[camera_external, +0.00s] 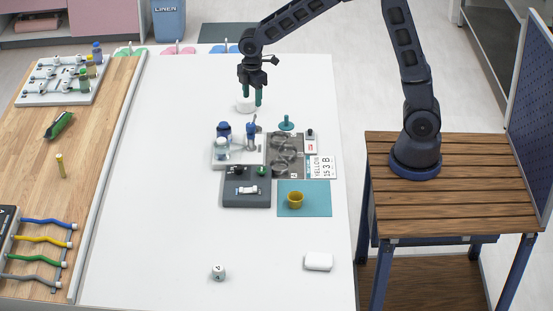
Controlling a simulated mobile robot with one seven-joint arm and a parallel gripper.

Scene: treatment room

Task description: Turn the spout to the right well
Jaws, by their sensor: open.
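My gripper (251,97) hangs near the back of the white table, its two teal fingers pointing down and apart, with nothing seen between them. A white round object (244,106) stands just below and behind the fingers; I cannot tell whether they touch it. In front of the gripper is a cluster of small fixtures. A thin grey upright part (256,121) there may be the spout, beside a dark blue piece (251,135). The patterned grey panel (285,155) lies to its right. I cannot make out the wells or which way the spout points.
Blue (223,131) and pale green-white (221,149) containers stand at the cluster's left. A teal knob (286,123), dark grey block (236,200), and yellow cup (295,200) on a teal mat (318,204) are close by. The table's left (165,190) is clear.

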